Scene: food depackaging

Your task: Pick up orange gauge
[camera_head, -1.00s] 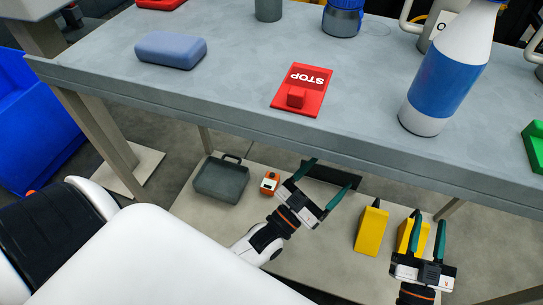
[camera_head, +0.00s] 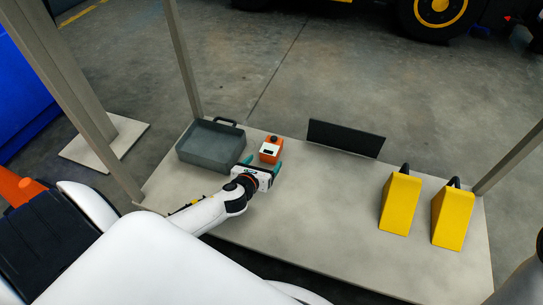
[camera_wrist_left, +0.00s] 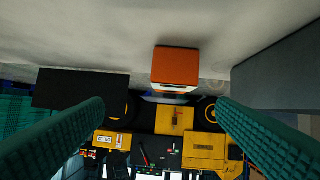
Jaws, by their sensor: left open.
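The orange gauge (camera_head: 271,150) is a small orange box with a white face and a dark top knob. It stands on the low shelf, just right of the grey toolbox. My left gripper (camera_head: 264,164) is open and empty directly in front of the gauge, its teal fingers pointing toward it. In the left wrist view, which looks upside down, the orange gauge (camera_wrist_left: 176,66) shows at the top centre, between the lines of the two spread fingers (camera_wrist_left: 160,106) and beyond their tips. My right gripper is out of view.
The grey toolbox (camera_head: 210,148) stands close to the left of the gripper. A thin black panel (camera_head: 345,138) stands at the shelf's back. Two yellow wedges (camera_head: 400,205) are at the right. The shelf (camera_head: 310,215) is clear in the middle.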

